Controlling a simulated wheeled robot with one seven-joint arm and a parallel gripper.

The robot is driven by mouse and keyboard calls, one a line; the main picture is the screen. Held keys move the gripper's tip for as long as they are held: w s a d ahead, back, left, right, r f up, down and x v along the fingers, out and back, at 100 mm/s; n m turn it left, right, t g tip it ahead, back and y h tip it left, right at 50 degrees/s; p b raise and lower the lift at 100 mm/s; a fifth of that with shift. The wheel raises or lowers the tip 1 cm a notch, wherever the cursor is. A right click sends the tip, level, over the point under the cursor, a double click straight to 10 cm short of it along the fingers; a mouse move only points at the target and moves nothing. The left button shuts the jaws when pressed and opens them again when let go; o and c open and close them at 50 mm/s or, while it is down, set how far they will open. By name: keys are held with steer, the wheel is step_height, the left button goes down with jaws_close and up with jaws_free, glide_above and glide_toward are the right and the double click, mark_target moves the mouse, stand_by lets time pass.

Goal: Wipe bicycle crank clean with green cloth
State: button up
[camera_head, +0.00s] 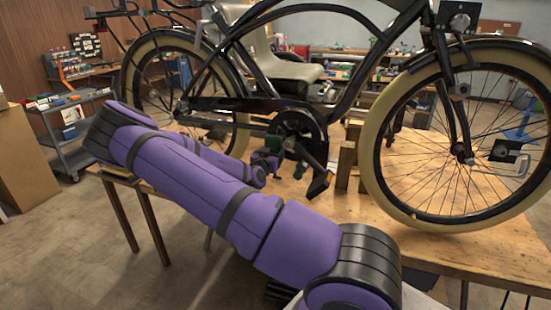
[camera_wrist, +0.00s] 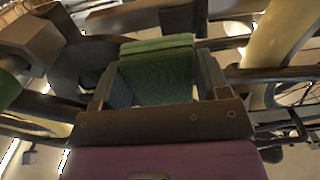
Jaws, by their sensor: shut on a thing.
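The black bicycle's crank (camera_head: 309,155) hangs below the chainring in the middle of the head view, with a pedal (camera_head: 320,185) at its lower end. My gripper (camera_head: 268,160) is just left of the crank, at the end of my purple arm. In the wrist view it is shut on the green cloth (camera_wrist: 157,76), a folded, ridged pad between the two fingers. Dark bike parts lie close beyond the cloth in the wrist view. I cannot tell whether the cloth touches the crank. The cloth is small and partly hidden in the head view.
The bicycle stands over a wooden workbench (camera_head: 440,250), with its cream-tyred front wheel (camera_head: 372,170) to the right. Wooden blocks (camera_head: 345,165) stand upright right of the crank. A grey cart (camera_head: 65,135) stands at the left. The bench's near right part is clear.

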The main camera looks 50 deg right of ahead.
steer(key=shift+w+a+r, duration=0.2)
steer(key=shift+w+r, duration=0.15)
steer(key=s+d+f, duration=0.2)
steer(key=s+f, duration=0.2)
steer(key=shift+s+f, duration=0.2)
steer(key=shift+s, duration=0.2)
stand_by(0.5)
steer(key=shift+v, duration=3)
steer(key=v, duration=0.3)
